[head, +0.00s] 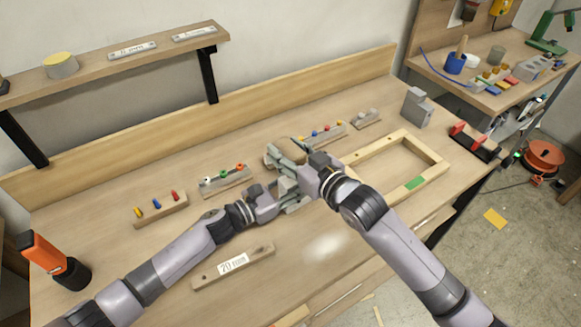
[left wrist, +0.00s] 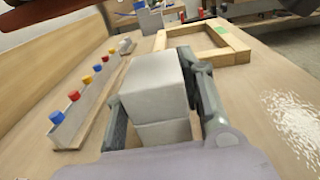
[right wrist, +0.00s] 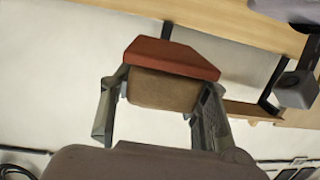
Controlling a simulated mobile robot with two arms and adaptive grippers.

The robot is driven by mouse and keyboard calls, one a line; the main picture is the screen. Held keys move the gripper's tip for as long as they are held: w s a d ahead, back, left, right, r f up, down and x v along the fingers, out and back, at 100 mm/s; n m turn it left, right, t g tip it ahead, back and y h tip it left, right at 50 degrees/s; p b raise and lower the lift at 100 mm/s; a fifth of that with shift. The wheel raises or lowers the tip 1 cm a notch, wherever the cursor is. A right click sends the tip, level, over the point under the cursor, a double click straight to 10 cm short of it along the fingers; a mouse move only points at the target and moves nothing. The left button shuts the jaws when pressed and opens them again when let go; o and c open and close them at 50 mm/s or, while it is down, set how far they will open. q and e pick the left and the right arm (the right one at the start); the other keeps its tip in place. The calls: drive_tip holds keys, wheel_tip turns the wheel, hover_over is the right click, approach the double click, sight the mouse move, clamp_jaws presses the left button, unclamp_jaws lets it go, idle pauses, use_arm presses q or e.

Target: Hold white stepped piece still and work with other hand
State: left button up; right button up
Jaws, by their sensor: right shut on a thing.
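The white stepped piece (left wrist: 155,85) stands upright on the bench between the two fingers of my left gripper (left wrist: 162,100). The fingers lie close along its sides; whether both press on it I cannot tell. In the head view my left gripper (head: 280,193) is partly covered by my right arm. My right gripper (right wrist: 160,105) is shut on a brown block with a dark red face (right wrist: 172,58), held up near the piece. In the head view my right gripper (head: 290,163) is just behind and above the left one. The piece is mostly hidden there.
Small racks with coloured pegs (head: 226,180) stand behind my grippers. A wooden frame (head: 435,155) with a green patch lies to the right, a grey block (head: 416,107) beyond it. A labelled wooden bar (head: 233,266) lies in front, and an orange drill (head: 50,258) stands far left.

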use_arm(q)
drive_tip(key=o, duration=0.4)
drive_tip(key=v, duration=1.2)
